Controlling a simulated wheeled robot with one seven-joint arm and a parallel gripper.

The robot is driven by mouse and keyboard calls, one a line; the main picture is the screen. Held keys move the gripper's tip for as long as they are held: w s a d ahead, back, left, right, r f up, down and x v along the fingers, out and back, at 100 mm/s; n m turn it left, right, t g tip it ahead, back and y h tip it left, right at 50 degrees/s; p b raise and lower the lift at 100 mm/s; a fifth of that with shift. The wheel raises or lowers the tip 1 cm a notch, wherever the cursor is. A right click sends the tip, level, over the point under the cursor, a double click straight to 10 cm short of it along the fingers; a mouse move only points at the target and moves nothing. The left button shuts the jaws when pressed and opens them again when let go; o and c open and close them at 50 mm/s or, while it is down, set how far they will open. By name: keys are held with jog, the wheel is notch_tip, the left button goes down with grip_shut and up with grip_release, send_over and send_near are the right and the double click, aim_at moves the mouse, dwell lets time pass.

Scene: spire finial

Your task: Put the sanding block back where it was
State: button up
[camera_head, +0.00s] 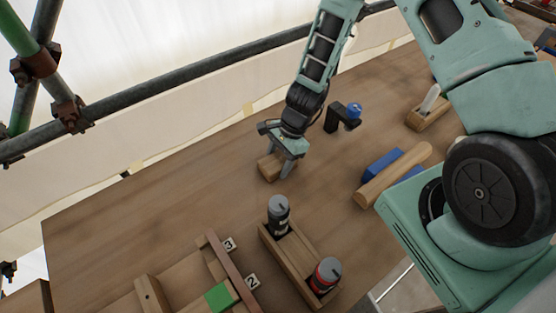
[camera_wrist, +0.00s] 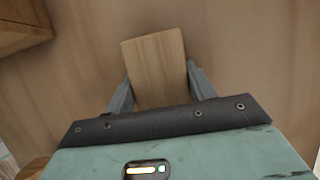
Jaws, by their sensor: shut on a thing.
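A light-brown wooden block (camera_head: 269,168), which I take to be the sanding block, is at the middle of the wooden workbench (camera_head: 130,220). My gripper (camera_head: 284,172) points down over it with its fingers at the block's sides. In the wrist view the block (camera_wrist: 153,65) sits between the two fingers of my gripper (camera_wrist: 160,85), which are shut on it. I cannot tell whether the block touches the bench or is slightly above it. Its underside is hidden.
A wooden tray (camera_head: 271,246) holds a dark can (camera_head: 278,212) and a red-banded can (camera_head: 325,276). Left of it is a divided rack (camera_head: 206,240) with number labels and a green block (camera_head: 221,297). A wooden cylinder (camera_head: 392,178) and blue piece lie right. The left bench is clear.

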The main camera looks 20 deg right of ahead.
jog(key=shift+f, duration=0.2)
jog(key=o, duration=1)
jog(key=shift+c, duration=0.2)
jog(key=shift+r, duration=0.15)
